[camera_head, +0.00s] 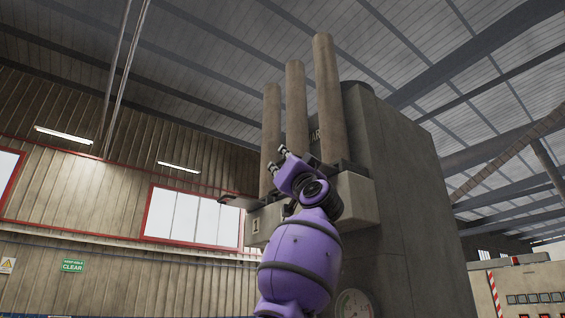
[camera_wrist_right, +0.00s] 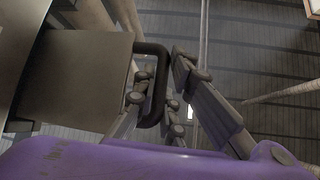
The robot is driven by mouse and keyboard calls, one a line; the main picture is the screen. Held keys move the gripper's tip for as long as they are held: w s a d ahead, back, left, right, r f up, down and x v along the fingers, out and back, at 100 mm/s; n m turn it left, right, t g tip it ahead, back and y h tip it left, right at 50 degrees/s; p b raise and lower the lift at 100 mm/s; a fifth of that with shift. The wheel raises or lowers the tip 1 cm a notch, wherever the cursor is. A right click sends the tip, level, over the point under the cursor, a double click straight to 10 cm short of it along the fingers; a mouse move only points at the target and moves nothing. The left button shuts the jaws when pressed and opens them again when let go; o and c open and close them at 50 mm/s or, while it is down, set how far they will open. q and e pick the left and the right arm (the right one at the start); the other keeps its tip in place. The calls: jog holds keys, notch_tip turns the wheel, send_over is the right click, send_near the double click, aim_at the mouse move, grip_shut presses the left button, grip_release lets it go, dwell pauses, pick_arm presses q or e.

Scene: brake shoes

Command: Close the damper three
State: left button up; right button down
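A flat damper plate (camera_head: 238,202) sticks out to the left from the grey machine's box, below the pipes. In the right wrist view a grey plate (camera_wrist_right: 75,82) carries a dark U-shaped handle (camera_wrist_right: 157,88). My right gripper (camera_head: 284,153) is raised in front of the box and pipes; its arm hides part of the box. In the wrist view its fingers (camera_wrist_right: 165,75) stand apart with the handle's bar between them, and I see no firm grip. I cannot tell which numbered damper this handle belongs to. My left gripper is not in view.
Three tall brown pipes (camera_head: 327,100) rise from the box (camera_head: 358,197) on the machine (camera_head: 405,180). A round gauge (camera_head: 354,304) sits low on its front. A control cabinet (camera_head: 528,290) stands at the right. The space left of the machine looks open.

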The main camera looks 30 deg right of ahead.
jog(key=shift+d, duration=0.1)
jog(key=d, duration=0.7)
jog(key=shift+w+d, duration=0.25)
jog(key=shift+d, duration=0.05)
jog(key=shift+a, duration=0.1)
jog(key=c, duration=2.1)
grip_release()
jog(key=shift+f, duration=0.1)
jog(key=v, duration=1.2)
